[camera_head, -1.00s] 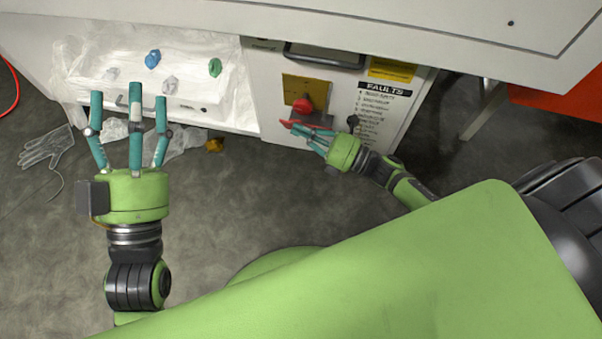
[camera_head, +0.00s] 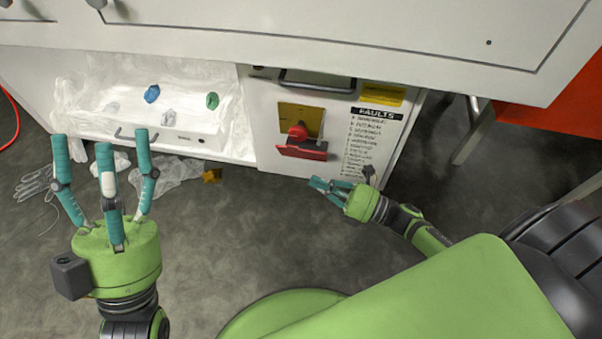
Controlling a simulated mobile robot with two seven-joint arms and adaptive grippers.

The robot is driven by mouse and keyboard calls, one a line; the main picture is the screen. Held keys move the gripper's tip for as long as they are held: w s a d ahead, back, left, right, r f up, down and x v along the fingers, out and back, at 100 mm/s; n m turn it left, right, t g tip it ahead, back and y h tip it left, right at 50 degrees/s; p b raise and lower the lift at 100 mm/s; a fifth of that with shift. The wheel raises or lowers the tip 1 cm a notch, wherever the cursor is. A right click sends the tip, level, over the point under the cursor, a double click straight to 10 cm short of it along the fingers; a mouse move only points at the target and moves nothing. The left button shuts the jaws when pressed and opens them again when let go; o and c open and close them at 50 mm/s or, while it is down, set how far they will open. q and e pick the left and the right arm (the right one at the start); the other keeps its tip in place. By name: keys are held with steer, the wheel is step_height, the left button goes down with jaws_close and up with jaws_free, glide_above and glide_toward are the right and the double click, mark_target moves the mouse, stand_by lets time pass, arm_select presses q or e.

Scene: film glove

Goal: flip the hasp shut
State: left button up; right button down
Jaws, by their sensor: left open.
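The red hasp flap (camera_head: 306,153) is on the front of the white cabinet, just under a red knob (camera_head: 297,131) on a brass-yellow plate (camera_head: 313,112). The flap appears to stick out from the panel rather than lie over the plate. My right gripper (camera_head: 322,185) is below and slightly right of the flap, apart from it, with nothing visible in its teal fingers; their opening is unclear. My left gripper (camera_head: 102,148) is open and empty in front of the drawer, its three fingers spread and pointing up, far left of the hasp.
A "FAULTS" label (camera_head: 370,138) and a dark handle (camera_head: 317,82) are on the panel. Left is an open drawer (camera_head: 178,137) wrapped in clear film with blue and green lumps. Gloves and a yellow scrap (camera_head: 212,175) lie on the floor. Floor before the panel is clear.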

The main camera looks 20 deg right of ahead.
arm_select(q)
steer(key=shift+w+f+n+g+y, duration=0.3)
steer(key=shift+w+f+y, duration=0.1)
steer(key=shift+w, duration=0.15)
arm_select(e)
steer(key=v, duration=0.3)
steer(key=shift+s+d+r, duration=0.1)
steer(key=shift+s+d, duration=0.1)
steer(key=shift+s, duration=0.05)
